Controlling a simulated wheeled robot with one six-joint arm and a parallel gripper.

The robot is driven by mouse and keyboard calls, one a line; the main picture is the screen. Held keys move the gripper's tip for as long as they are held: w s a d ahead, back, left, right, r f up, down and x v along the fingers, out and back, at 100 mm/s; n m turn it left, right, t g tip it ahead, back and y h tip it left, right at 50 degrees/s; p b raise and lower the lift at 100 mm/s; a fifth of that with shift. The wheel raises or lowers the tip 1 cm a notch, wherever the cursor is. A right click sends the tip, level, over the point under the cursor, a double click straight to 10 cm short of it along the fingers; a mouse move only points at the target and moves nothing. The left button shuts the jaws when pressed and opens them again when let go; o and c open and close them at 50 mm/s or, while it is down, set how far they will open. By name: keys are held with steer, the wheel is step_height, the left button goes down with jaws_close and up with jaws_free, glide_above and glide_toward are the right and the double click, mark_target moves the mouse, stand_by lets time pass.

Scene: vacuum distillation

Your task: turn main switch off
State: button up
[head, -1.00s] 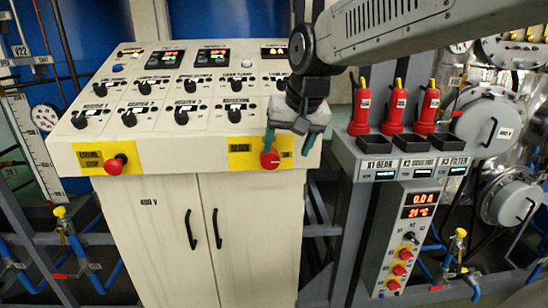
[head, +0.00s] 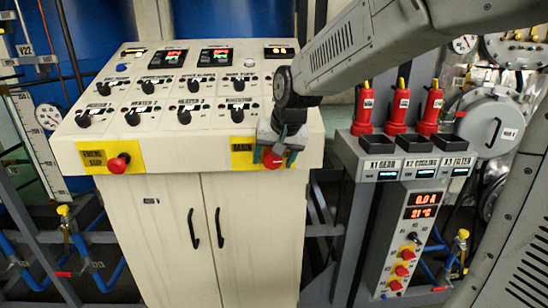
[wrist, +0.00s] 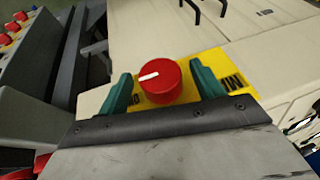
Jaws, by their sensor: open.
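The main switch is a round red knob (head: 272,160) on a yellow plate labelled MAIN, on the front face of the cream control cabinet. In the wrist view the red knob (wrist: 161,81) has a white pointer line aimed left, along the plate. My gripper (head: 274,160) is in front of it. In the wrist view its green fingertips (wrist: 164,92) stand open on either side of the knob, with a visible gap on each side. The knob's shaft and part of the plate lettering are hidden.
A red emergency stop button (head: 118,163) sits on a yellow plate at the cabinet's left front. Black selector knobs cover the sloped panel (head: 62,150). Three red plugs (head: 397,106) stand on a grey unit at the right. The cabinet doors (head: 180,240) below are clear.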

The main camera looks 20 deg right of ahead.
steer(key=c, duration=1)
steer(key=shift+h, duration=0.3)
steer(key=h, duration=0.1)
steer(key=g+h, duration=0.1)
steer(key=shift+w+a+n+h, duration=0.1)
steer(key=shift+a+n+h, duration=0.2)
steer(key=shift+n+h, duration=0.1)
steer(key=h, duration=0.2)
steer(key=n+g+h, duration=0.1)
steer(key=h, duration=0.2)
steer(key=shift+w+a+f+g, duration=0.1)
steer(key=shift+a+f+g, duration=0.1)
steer(key=shift+g, duration=0.1)
steer(key=h, duration=0.2)
steer(key=n+h, duration=0.1)
steer(key=h, duration=0.1)
steer(key=shift+a+f+g, duration=0.15)
steer(key=shift+g, duration=0.25)
steer(key=n+h, duration=0.1)
steer(key=h, duration=0.2)
steer(key=shift+f+h, duration=0.15)
steer(key=shift+h, duration=0.25)
